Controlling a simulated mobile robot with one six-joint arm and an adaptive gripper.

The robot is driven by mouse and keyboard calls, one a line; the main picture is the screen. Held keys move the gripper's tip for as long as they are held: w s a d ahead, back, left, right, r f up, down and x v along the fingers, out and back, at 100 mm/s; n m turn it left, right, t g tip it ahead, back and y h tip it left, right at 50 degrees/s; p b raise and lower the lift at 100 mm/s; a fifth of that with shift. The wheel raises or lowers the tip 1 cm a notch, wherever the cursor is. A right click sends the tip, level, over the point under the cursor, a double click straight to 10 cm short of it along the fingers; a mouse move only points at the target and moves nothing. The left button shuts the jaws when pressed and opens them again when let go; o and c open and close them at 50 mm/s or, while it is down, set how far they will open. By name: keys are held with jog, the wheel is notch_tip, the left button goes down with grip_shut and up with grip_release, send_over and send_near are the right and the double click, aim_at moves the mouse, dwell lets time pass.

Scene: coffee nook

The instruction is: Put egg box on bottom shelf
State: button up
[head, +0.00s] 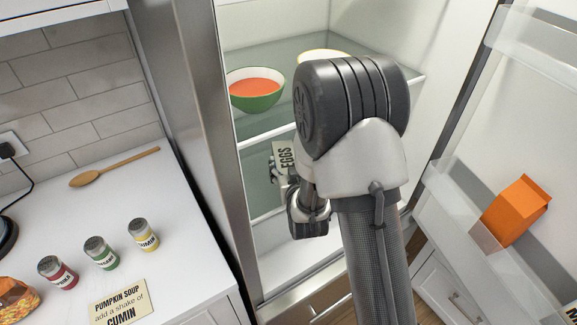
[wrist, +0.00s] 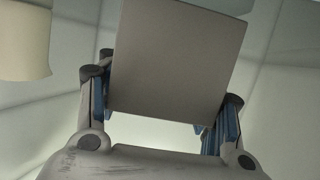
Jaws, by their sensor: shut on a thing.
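The egg box (head: 284,158) is a grey box with "EGGS" on it, inside the open fridge in the head view. My gripper (wrist: 160,105) is shut on it, with a blue-padded finger at each side. In the wrist view the egg box (wrist: 178,60) shows as a plain grey face between the fingers. In the head view my arm hides much of the box and the fridge inside. The box is below the upper glass shelf (head: 390,78). The bottom shelf (head: 290,258) shows pale below my gripper. I cannot tell whether the box touches a shelf.
A green bowl of orange soup (head: 257,90) and a partly hidden bowl (head: 322,55) stand on the upper shelf. The open door at right holds an orange carton (head: 515,210). The counter (head: 190,195) at left holds spice jars (head: 101,253) and a wooden spoon (head: 112,168).

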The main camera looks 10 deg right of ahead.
jog(key=shift+f, duration=0.15)
jog(key=o, duration=1.4)
jog(key=shift+r, duration=0.25)
jog(key=p+v, duration=0.2)
jog(key=v, duration=0.4)
jog(key=shift+s+r, duration=0.15)
jog(key=shift+s, duration=0.1)
jog(key=p, duration=0.4)
jog(key=shift+s+r, duration=0.2)
jog(key=shift+s, duration=0.2)
jog(key=p+v, duration=0.4)
jog(key=p, duration=0.3)
jog(key=shift+s+f, duration=0.1)
jog(key=shift+s, duration=0.2)
